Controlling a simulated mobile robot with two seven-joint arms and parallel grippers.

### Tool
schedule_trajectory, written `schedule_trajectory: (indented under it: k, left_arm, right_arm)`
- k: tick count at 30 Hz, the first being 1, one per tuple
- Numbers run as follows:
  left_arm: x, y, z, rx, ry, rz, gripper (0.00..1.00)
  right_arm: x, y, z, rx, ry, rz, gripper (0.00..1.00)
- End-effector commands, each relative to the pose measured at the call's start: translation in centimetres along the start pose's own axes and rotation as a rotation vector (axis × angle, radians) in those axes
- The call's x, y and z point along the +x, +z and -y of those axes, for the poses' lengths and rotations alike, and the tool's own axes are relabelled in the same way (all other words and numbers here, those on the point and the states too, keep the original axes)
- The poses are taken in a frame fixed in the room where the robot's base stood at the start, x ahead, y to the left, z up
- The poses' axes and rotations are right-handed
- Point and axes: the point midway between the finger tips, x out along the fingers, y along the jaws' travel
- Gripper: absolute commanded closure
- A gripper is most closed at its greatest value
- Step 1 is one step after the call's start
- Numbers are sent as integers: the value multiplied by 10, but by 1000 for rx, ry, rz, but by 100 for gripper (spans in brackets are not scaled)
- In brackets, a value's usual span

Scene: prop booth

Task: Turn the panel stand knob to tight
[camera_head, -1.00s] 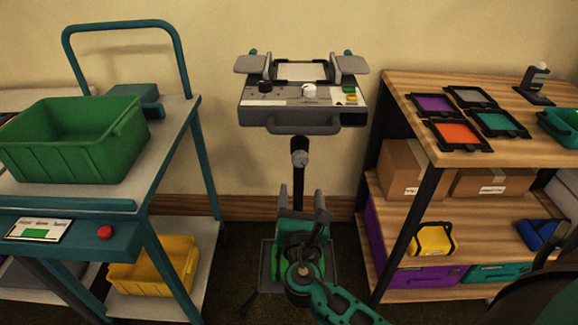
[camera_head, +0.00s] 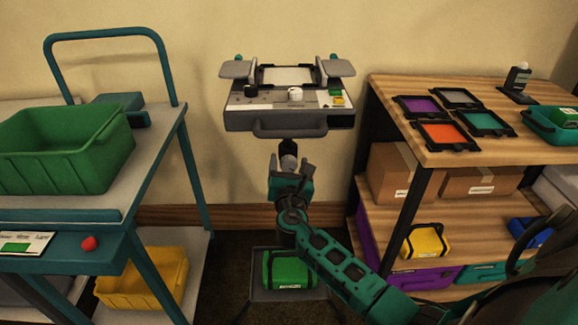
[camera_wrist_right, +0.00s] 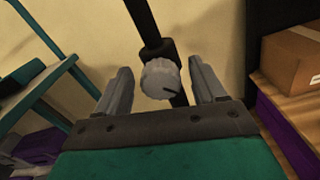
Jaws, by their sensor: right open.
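The panel stand carries a grey control panel (camera_head: 275,122) on a dark upright post (camera_head: 288,146). The stand knob (camera_head: 289,162) is light grey and sits on the post below the panel. In the right wrist view the knob (camera_wrist_right: 158,79) has a ribbed rim and a dark mark pointing to the lower right. My right gripper (camera_head: 291,176) is open just below and in front of the knob, partly covering the post. In the wrist view the fingers (camera_wrist_right: 160,68) stand on either side of the knob, with gaps. My left gripper is out of view.
A teal cart (camera_head: 185,150) with a green bin (camera_head: 65,150) stands left. A wooden shelf (camera_head: 390,100) with trays and boxes stands right. The beige wall is close behind the stand.

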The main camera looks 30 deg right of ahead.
Motion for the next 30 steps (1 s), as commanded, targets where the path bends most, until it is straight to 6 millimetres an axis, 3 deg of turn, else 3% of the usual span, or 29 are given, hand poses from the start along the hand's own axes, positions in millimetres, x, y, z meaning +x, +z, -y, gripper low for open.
schedule_trajectory:
  k: [3, 20, 30]
  left_arm:
    - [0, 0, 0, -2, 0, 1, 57]
    - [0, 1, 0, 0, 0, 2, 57]
    - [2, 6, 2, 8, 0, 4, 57]
  right_arm:
    - [0, 0, 0, 0, 0, 0, 31]
    - [-1, 0, 0, 0, -1, 0, 84]
    - [-1, -2, 1, 56, -1, -1, 84]
